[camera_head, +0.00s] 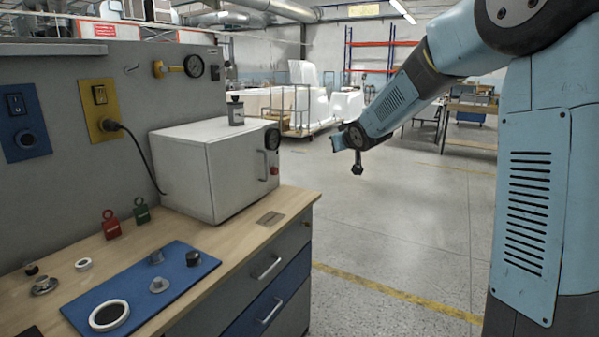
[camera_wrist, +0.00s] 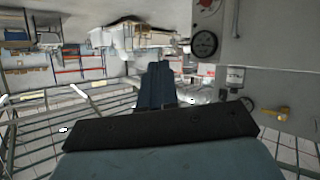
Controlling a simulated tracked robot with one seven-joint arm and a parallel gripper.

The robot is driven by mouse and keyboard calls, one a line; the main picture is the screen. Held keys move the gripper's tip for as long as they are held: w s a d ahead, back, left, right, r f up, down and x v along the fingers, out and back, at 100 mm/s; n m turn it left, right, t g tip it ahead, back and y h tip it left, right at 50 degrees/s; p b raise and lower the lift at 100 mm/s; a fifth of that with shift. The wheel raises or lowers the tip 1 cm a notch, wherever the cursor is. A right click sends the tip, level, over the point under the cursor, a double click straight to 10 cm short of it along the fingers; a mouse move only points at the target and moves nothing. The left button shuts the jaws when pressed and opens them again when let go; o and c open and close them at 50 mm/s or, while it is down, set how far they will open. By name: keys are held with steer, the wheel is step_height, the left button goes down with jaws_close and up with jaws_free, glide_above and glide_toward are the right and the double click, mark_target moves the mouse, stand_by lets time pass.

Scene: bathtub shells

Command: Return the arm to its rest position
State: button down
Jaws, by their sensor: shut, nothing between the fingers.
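My arm reaches in from the right in the head view, its light blue links extended left and down over the open floor. Its end, with my gripper (camera_head: 337,143), hangs in the air to the right of the white cabinet, apart from it and from the bench. In the wrist view my gripper (camera_wrist: 158,70) shows as dark blue fingers, closed together with nothing held. The wrist picture appears upside down. The small black part hanging below the wrist in the head view is too small to make out.
A wooden-topped bench (camera_head: 260,222) carries the white cabinet (camera_head: 213,168), a blue mat (camera_head: 150,295) with small parts, and red and green tags. A grey panel (camera_head: 50,100) stands behind. White tub shells (camera_head: 308,100) stand on a cart farther back. Floor right of the bench is clear.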

steer(key=s+d+r+m+g+h, duration=0.2)
steer(key=s+d, duration=0.2)
steer(key=s, duration=0.6)
steer(key=s+d+r+m+g+h, duration=0.15)
steer(key=s+d, duration=0.35)
steer(key=s, duration=0.6)
steer(key=s+d+f+g, duration=0.1)
steer(key=s+f+g, duration=0.1)
steer(key=s, duration=1)
steer(key=s+d+f+m+g, duration=0.1)
steer(key=s+f, duration=0.2)
steer(key=s, duration=0.9)
steer(key=shift+s+d+g, duration=0.25)
steer(key=shift+s+g, duration=0.1)
steer(key=shift+s, duration=0.05)
steer(key=shift+f+m, duration=0.1)
steer(key=shift+m, duration=0.15)
